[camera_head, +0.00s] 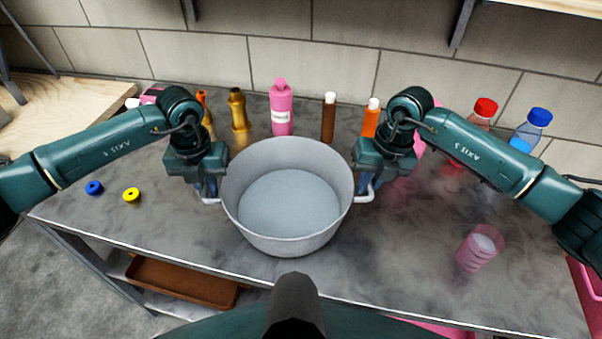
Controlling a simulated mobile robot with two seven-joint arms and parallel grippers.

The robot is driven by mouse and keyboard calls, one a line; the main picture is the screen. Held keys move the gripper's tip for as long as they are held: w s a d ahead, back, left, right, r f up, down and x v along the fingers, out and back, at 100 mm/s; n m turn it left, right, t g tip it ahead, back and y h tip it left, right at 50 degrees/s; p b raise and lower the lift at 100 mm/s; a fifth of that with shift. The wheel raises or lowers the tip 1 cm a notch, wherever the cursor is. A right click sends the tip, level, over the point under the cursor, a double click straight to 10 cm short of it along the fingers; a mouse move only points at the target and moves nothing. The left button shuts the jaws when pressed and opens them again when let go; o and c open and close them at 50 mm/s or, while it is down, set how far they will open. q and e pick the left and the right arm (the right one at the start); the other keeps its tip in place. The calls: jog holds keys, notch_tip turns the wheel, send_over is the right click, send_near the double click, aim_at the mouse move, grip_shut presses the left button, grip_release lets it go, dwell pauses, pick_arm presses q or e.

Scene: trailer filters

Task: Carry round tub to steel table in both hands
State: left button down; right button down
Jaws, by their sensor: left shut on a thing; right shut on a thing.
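The round tub (287,240) is a wide grey metal pot with a handle on each side, upright and empty as far as its inside shows. It is at the middle of the grey table (400,270), near the front edge; I cannot tell whether it rests on the top or is just above it. My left gripper (210,193) is shut on the tub's left handle. My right gripper (366,190) is shut on its right handle. The fingers are partly hidden under the wrists.
Behind the tub stand a pink bottle (281,110), a brown bottle (328,118) and a gold bottle (239,118). A blue roll (94,188) and a yellow roll (131,195) lie at the left. A tiled wall closes the back.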

pick_arm(q)
jog(key=shift+f, duration=0.35)
pick_arm(e)
jog(key=shift+f, duration=0.4)
pick_arm(q)
jog(key=c, duration=1.8)
grip_release()
jog(key=shift+r, duration=0.15)
pick_arm(e)
jog(key=c, duration=1.8)
grip_release()
jog(key=shift+r, duration=0.2)
pick_arm(q)
jog(key=o, duration=0.3)
pick_arm(e)
jog(key=o, duration=0.3)
pick_arm(q)
jog(key=shift+o, duration=0.2)
pick_arm(e)
jog(key=shift+o, duration=0.2)
pick_arm(q)
jog(key=shift+r, duration=0.15)
pick_arm(e)
jog(key=shift+r, duration=0.1)
